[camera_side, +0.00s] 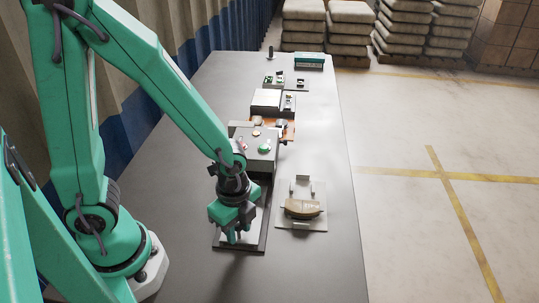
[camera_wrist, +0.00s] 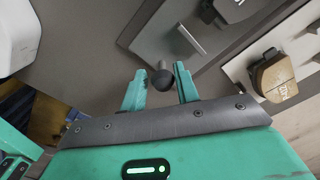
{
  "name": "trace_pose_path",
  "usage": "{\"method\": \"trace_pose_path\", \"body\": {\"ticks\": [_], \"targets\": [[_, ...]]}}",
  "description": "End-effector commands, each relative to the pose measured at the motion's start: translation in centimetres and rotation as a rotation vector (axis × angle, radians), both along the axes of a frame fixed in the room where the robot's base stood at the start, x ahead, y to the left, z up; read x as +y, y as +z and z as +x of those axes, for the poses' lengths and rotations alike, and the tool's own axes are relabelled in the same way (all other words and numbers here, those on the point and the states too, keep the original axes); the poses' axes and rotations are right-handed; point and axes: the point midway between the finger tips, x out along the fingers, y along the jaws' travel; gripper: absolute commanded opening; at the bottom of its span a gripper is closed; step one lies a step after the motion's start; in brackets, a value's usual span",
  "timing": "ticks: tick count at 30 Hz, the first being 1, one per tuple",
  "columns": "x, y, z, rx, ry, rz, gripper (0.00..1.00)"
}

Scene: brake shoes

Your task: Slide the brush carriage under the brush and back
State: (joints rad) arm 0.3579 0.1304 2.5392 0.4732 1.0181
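The brush carriage (camera_side: 252,236) is a pale plate on a dark rail bed at the front of the bench, partly hidden under my gripper. In the wrist view its plate (camera_wrist: 150,33) shows at the top, with an upright pale tab and a dark round knob (camera_wrist: 161,77). My gripper (camera_side: 235,236) is low over the front of the carriage and points down. In the wrist view my gripper (camera_wrist: 160,75) has its two fingers apart, one on each side of the knob, with small gaps showing. The brush is not clearly visible; a grey housing (camera_side: 255,150) stands behind the carriage.
A tan brake shoe (camera_side: 303,207) rests on a pale fixture plate (camera_side: 300,226) right of the carriage. Several small stations and a teal box (camera_side: 309,61) stand farther back. The bench front (camera_side: 310,275) is clear. A corrugated wall is at left.

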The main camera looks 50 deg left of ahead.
Motion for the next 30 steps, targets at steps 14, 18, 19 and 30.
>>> {"method": "trace_pose_path", "body": {"ticks": [14, 18, 19, 30], "targets": [[-0.1, 3.8, 0.1, -0.005, -0.001, -0.002, 0.31], [-0.1, 5.3, 0.0, -0.005, -0.001, -0.002, 0.31], [-0.1, 5.6, 0.1, -0.005, -0.001, -0.002, 0.31], [-0.1, 7.5, 0.0, -0.001, -0.002, -0.001, 0.31]]}}
